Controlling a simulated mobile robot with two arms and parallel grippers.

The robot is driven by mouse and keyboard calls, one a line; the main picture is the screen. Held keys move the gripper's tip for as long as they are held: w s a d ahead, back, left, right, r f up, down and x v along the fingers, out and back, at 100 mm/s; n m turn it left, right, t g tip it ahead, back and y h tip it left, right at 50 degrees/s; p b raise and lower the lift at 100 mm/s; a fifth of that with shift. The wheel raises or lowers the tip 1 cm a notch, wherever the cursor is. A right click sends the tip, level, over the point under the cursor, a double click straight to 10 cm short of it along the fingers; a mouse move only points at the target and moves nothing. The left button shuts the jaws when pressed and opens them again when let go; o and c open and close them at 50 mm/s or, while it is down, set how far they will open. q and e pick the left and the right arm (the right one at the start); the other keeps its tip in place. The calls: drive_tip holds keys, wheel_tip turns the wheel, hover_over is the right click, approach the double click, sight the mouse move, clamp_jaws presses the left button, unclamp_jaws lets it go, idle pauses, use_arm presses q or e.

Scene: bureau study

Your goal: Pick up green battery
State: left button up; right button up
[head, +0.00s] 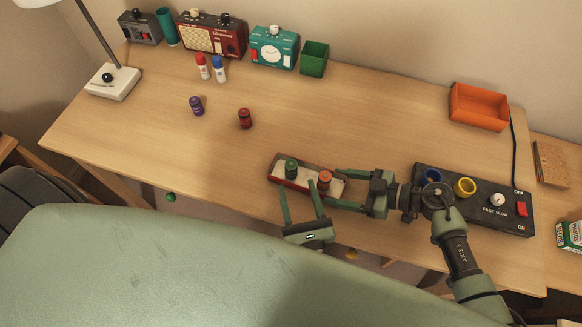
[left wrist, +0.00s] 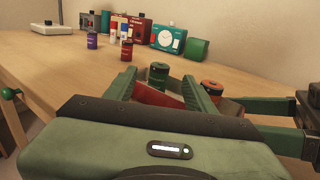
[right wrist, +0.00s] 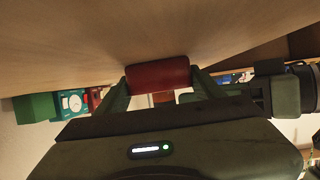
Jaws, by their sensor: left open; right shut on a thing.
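The green battery (head: 291,168) stands upright in the left part of a dark red case (head: 281,179) with a pale top. An orange battery (head: 325,178) stands to its right in the same case. My left gripper (head: 299,188) is open at the case's near side. In the left wrist view the green battery (left wrist: 158,75) shows between and beyond its open fingers, with no grip on it. My right gripper (head: 333,187) is shut on the case's right end. The right wrist view shows the red end (right wrist: 158,74) between its fingers. I cannot tell whether the case touches the desk.
A black switch box (head: 480,217) with blue and yellow rings stands at right. Purple (head: 196,106) and dark red (head: 245,118) batteries stand behind left. Radios, a teal clock (head: 274,47) and an orange tray (head: 479,106) line the back. The desk's middle is clear.

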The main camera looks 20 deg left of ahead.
sight(293, 170)
use_arm(q)
drive_tip(key=x, duration=0.8)
drive_tip(key=shift+w+a, duration=0.15)
clamp_jaws()
